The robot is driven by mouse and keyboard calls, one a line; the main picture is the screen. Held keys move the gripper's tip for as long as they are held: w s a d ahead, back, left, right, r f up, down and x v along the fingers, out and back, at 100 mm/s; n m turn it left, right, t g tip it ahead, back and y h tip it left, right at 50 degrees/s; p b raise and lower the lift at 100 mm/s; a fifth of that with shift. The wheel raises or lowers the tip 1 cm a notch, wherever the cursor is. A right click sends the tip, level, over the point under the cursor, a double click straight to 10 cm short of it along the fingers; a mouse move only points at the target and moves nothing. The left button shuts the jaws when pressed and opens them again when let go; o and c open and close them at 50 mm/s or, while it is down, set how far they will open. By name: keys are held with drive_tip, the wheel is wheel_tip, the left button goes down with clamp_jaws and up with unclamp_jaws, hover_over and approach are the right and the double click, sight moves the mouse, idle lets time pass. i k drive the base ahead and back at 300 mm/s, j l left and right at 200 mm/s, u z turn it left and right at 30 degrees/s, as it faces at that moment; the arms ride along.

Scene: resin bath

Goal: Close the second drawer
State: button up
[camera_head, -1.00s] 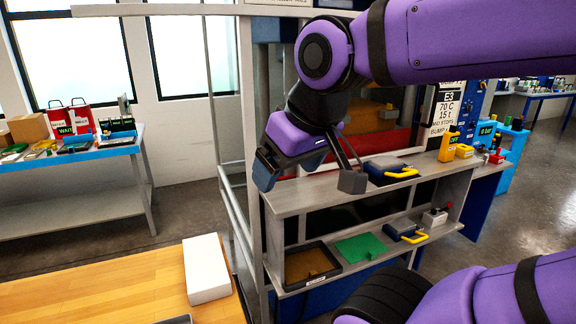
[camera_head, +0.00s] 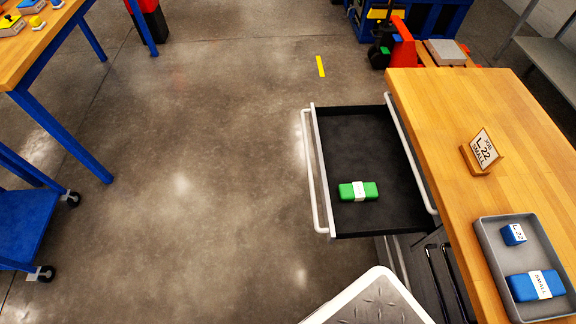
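An open drawer (camera_head: 372,140) with a black interior extends to the left from under the wooden bench top. Its front panel faces left and carries a long white bar handle (camera_head: 309,172). A green block with a white label (camera_head: 358,191) lies inside it, toward the near end. A second white bar (camera_head: 411,150) runs along the bench edge above the drawer's inner end. The picture does not show clearly which drawer in the stack the open one is. My gripper is not in view.
The wooden bench top (camera_head: 455,110) holds a small sign (camera_head: 482,154) and a grey tray (camera_head: 487,262) with blue blocks. Bare concrete floor (camera_head: 190,140) is clear left of the drawer. A blue-legged table (camera_head: 62,132) stands farther left.

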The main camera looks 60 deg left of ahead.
sight(362, 143)
drive_tip(key=j+u, duration=0.15)
drive_tip(key=u, duration=0.9)
drive_tip(key=l+u, duration=0.1)
drive_tip(key=u, duration=0.3)
drive_tip(key=l+u, duration=0.1)
drive_tip(key=u, duration=0.25)
drive_tip(key=k, duration=0.05)
